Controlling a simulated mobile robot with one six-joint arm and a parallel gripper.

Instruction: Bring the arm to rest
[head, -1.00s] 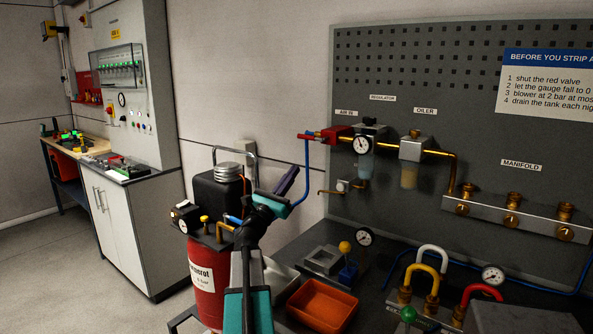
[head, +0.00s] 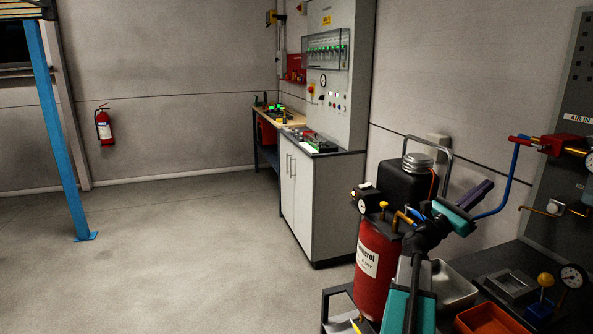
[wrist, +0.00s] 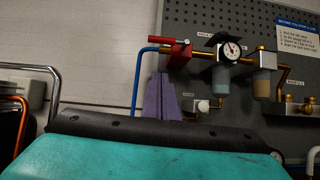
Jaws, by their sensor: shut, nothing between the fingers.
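My gripper (head: 486,188) is in the right part of the head view, raised at the end of my folded teal and black arm. Its purple fingers point up and to the right, and they are closed together with nothing held. In the wrist view the shut purple fingers (wrist: 162,98) stand upright in front of the wall and the blue hose. In the head view the arm overlaps the red compressor tank (head: 375,270) and black box (head: 405,182) behind it. I cannot tell whether anything touches.
An orange tray (head: 487,319) and a grey tray (head: 452,283) lie on the bench at lower right. The red valve and regulator gauge (wrist: 232,50) are on the pegboard. A white cabinet (head: 300,195) stands further back. Open floor (head: 160,260) fills the left, with a blue post (head: 58,130).

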